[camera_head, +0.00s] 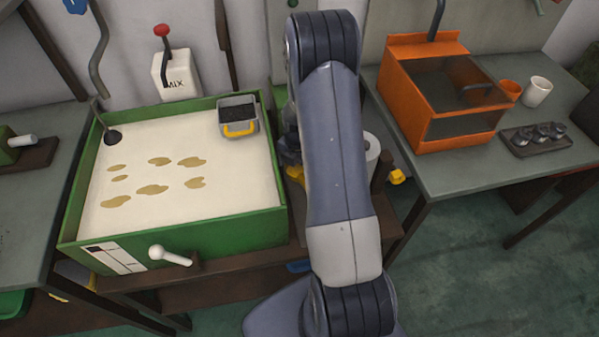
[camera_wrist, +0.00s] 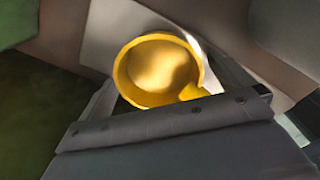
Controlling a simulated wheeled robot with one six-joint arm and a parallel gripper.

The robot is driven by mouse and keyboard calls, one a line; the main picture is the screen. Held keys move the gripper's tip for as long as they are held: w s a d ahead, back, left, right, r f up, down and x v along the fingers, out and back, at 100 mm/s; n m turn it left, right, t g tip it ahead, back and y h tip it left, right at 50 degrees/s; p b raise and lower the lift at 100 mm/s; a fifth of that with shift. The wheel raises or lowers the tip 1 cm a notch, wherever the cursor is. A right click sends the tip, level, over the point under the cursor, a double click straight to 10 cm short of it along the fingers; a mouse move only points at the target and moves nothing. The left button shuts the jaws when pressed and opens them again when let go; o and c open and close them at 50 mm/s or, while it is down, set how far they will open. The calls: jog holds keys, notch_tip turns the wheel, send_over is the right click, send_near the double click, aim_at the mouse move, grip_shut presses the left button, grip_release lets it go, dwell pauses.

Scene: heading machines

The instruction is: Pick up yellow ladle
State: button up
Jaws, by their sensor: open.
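The yellow ladle (camera_wrist: 156,70) shows in the wrist view as a round bowl seen from its open side, close in front of my gripper (camera_wrist: 172,112). A short yellow part runs from its lower right and is cut off by the dark gripper body. My gripper is open, and I cannot tell whether its jaws touch the ladle. In the head view my arm hides most of this spot. A yellow bit shows left of the arm and another right of it; I cannot tell which belongs to the ladle.
A green-framed tray (camera_head: 185,235) with cream filling and brown patches stands left, with a grey scoop box (camera_head: 239,118) in its corner. A white roll (camera_head: 372,150) is partly behind my arm. An orange oven (camera_head: 440,95), cups and a dark tray (camera_head: 535,140) stand on the right table.

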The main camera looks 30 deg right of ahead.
jog(key=shift+c, duration=0.4)
jog(key=c, duration=1)
jog(key=shift+o, duration=0.2)
jog(key=shift+r, duration=0.1)
notch_tip(320, 180, up, 18)
jog(key=o, duration=0.4)
jog(key=shift+c, duration=1.2)
